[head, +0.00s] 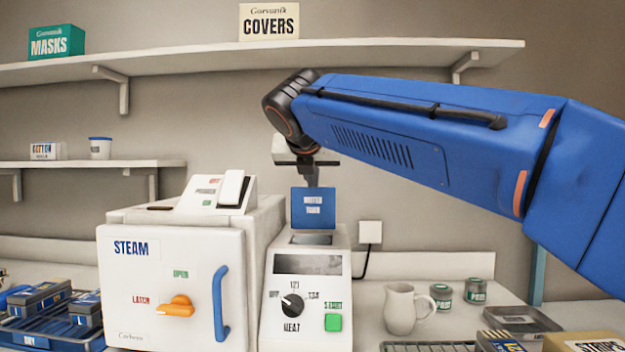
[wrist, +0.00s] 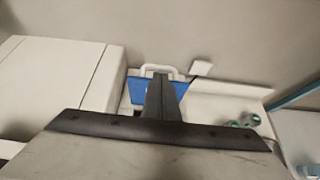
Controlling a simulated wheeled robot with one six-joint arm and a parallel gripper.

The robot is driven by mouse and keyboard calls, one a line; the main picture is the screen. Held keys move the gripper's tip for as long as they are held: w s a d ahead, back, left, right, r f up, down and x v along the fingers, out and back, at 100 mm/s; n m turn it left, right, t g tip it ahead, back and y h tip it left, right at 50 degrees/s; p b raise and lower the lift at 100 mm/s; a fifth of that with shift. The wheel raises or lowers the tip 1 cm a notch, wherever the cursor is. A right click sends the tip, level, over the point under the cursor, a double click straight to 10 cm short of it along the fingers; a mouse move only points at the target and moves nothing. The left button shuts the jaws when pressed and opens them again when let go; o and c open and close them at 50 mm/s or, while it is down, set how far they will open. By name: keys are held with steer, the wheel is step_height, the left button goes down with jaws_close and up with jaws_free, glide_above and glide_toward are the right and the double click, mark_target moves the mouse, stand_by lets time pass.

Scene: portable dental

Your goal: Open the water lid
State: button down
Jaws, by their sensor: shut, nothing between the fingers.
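The blue water lid (head: 313,222), with white lettering that is too blurred to read fully, stands up at the back of the white heat unit's top. In front of its lower edge a dark opening (head: 312,240) shows in the unit's top. My gripper (head: 312,182) is shut and empty, pointing down at the lid's top edge; whether it touches the lid I cannot tell. In the wrist view the shut fingers (wrist: 161,82) cover the middle of the blue lid (wrist: 137,92), and a white loop handle (wrist: 144,70) shows just beyond them.
The white steam unit (head: 170,278), door shut, stands close on the left. A wall socket (head: 370,232) with a cord is behind on the right. A white jug (head: 400,308) and two small jars (head: 441,296) stand right. A long shelf (head: 400,50) runs above.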

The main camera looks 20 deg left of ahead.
steer(key=shift+w+a+r, duration=0.1)
steer(key=shift+w+a, duration=0.1)
steer(key=shift+w, duration=0.55)
steer(key=shift+w+a+r, duration=0.1)
steer(key=shift+w+a, duration=0.1)
steer(key=shift+w, duration=0.55)
steer(key=w+r+v, duration=0.1)
steer(key=r+v, duration=0.1)
steer(key=v, duration=1.1)
steer(key=shift+w+r, duration=0.2)
steer(key=shift+r, duration=0.25)
